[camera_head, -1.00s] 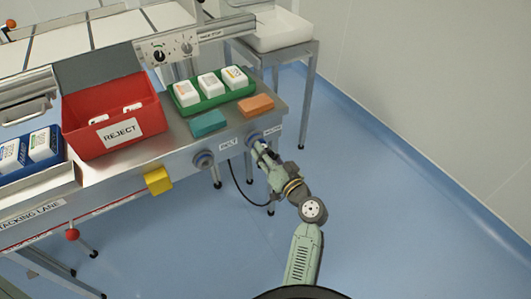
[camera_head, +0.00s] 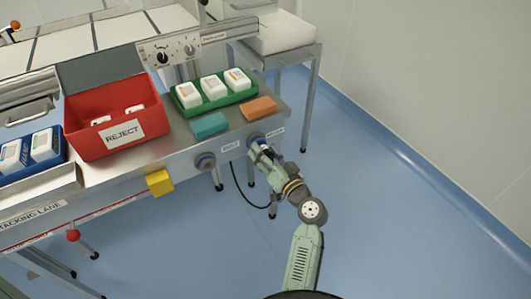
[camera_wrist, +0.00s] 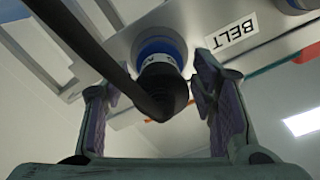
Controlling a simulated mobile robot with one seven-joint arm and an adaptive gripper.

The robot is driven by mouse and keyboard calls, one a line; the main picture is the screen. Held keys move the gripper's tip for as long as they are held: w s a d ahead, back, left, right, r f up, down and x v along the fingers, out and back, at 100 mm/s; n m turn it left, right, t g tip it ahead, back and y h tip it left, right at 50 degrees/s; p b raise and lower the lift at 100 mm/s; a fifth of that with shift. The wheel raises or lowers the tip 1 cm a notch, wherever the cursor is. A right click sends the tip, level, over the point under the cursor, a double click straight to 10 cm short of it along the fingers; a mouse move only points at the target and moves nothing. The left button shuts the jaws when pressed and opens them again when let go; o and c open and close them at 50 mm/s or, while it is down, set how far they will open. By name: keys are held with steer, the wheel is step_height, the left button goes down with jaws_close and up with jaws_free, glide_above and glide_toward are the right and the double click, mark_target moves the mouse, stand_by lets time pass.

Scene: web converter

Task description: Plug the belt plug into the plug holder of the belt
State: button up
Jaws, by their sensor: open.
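The belt plug (camera_wrist: 165,88), a dark body with a thick black cable, sits at a blue-ringed socket on the machine's front in the wrist view. In the head view my gripper hides the plug at the right-hand socket (camera_head: 255,138). My gripper (camera_head: 261,150) is open; in the wrist view its fingers (camera_wrist: 152,88) stand on both sides of the plug, the right one closer. A BELT label (camera_wrist: 231,31) is beside that socket. In the head view a small label (camera_head: 230,146) lies between this socket and the left-hand socket (camera_head: 205,161), which looks empty.
A yellow block (camera_head: 159,182) juts from the front edge left of the sockets. Above are a teal block (camera_head: 209,125), an orange block (camera_head: 259,108), a green tray (camera_head: 218,102) and a red REJECT bin (camera_head: 85,143). The black cable (camera_head: 240,188) hangs below. Floor in front is clear.

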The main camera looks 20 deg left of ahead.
steer(key=shift+d, duration=0.1)
steer(key=v, duration=1.2)
steer(key=shift+r, duration=0.15)
